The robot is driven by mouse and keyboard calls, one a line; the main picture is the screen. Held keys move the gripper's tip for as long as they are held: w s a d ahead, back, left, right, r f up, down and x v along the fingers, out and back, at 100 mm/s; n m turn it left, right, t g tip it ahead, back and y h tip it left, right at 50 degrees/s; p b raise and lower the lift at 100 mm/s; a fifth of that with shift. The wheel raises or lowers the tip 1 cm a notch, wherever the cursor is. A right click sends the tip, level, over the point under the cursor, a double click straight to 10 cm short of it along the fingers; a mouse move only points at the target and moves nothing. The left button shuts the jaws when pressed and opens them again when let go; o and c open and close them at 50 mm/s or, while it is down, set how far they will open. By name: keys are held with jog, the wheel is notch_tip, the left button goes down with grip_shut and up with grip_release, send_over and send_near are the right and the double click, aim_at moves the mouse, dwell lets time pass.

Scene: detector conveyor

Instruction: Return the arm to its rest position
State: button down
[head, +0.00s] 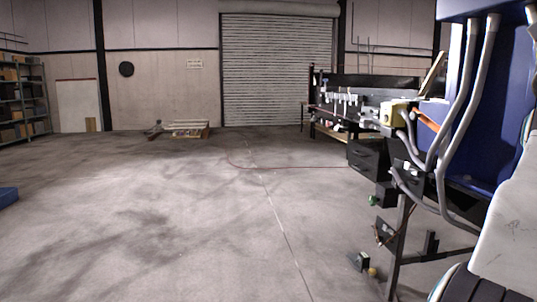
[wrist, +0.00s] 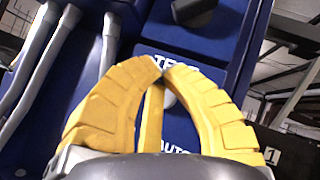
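My gripper (wrist: 165,70) shows in the wrist view. Its ribbed yellow fingers curve inward and the tips meet, with nothing visible held between them. Behind the fingers is a blue panel (wrist: 215,40) with white lettering, partly covered by the fingers; "AUTO" can be read below. A round white spot on the panel is partly hidden behind the fingertips. A dark knob (wrist: 194,10) sits on the panel above the tips. I cannot tell whether the fingertips touch the panel. I cannot make out my gripper for certain in the head view.
Grey hoses (head: 466,90) run down the blue machine (head: 508,90) at the right. A workbench (head: 345,84) stands behind it. Shelves (head: 30,95) and a low pallet (head: 187,129) are at the back. The concrete floor (head: 150,210) is mostly open on the left and centre.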

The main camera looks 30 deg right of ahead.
jog(key=w+a+f+n+t+y+p, duration=0.2)
jog(key=w+a+f+n+y+p, duration=0.15)
jog(key=w+a+n+p, duration=0.35)
jog(key=w+a+f+n+t+y+p, duration=0.25)
jog(key=w+n+y, duration=0.25)
jog(key=w, duration=0.3)
jog(key=w+a+f+n+t+y+p, duration=0.2)
jog(key=w+a+f+n+y+p, duration=0.25)
jog(key=w, duration=0.35)
jog(key=s+a+f+n+g+y+p, duration=0.15)
jog(key=a+f+n+y+p, duration=0.35)
jog(key=a+n, duration=0.5)
jog(key=a+f+n+g+y+p, duration=0.2)
jog(key=a+f+n+y+p, duration=0.3)
jog(key=a, duration=0.9)
jog(key=s+a+f+n+g+y+p, duration=0.1)
jog(key=s+a+f+n+g+p, duration=0.3)
jog(key=s+a+n, duration=0.7)
jog(key=s+f+p, duration=0.2)
jog(key=s+f, duration=0.1)
jog(key=shift+f+n+g+y, duration=0.35)
jog(key=shift+f+g+y, duration=0.05)
